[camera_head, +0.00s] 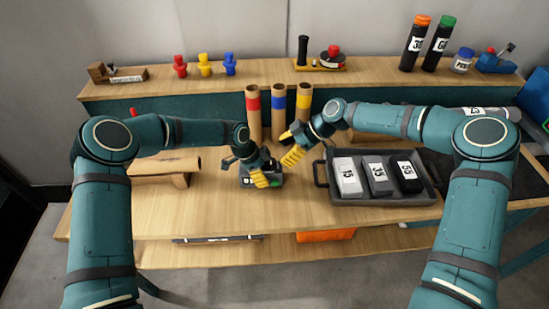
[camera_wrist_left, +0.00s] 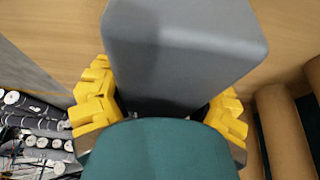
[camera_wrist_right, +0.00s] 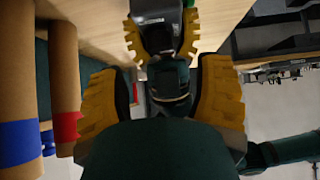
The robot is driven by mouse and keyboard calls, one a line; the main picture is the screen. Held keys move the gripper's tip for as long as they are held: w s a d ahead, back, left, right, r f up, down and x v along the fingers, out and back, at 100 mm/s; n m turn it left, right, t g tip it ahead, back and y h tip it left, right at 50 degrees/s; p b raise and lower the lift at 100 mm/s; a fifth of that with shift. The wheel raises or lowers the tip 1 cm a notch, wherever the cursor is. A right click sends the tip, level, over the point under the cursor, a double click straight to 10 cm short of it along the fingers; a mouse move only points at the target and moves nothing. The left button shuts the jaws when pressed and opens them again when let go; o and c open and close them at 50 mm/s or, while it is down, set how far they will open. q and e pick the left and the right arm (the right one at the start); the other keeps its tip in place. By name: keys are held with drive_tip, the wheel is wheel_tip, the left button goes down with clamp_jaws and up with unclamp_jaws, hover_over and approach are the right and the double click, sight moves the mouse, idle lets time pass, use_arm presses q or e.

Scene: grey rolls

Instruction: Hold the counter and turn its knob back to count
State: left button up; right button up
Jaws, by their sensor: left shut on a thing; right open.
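The counter (camera_head: 247,182) is a small dark box with a light window and a green part, on the table in the head view. My left gripper (camera_head: 262,177) is shut on it from above. In the left wrist view the counter (camera_wrist_left: 185,50) is a large grey block between the yellow fingers. My right gripper (camera_head: 288,147) is open and empty, up and to the right of the counter. In the right wrist view, the counter (camera_wrist_right: 152,12) shows at the top, beyond the open fingers, with the left gripper around it. I cannot make out the knob clearly.
Cardboard tubes with red (camera_head: 253,112), blue (camera_head: 278,112) and yellow (camera_head: 303,108) bands stand behind the counter. A dark tray (camera_head: 385,199) with numbered blocks lies to the right. A brown roll on a stand (camera_head: 160,172) lies left. Bare table lies in front of the counter.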

drive_tip(key=v, duration=0.5)
drive_tip(key=shift+d+r, duration=0.25)
drive_tip(key=shift+r, duration=0.05)
use_arm(q)
drive_tip(key=o, duration=1.4)
drive_tip(key=shift+o, duration=0.2)
drive_tip(key=shift+r, duration=0.1)
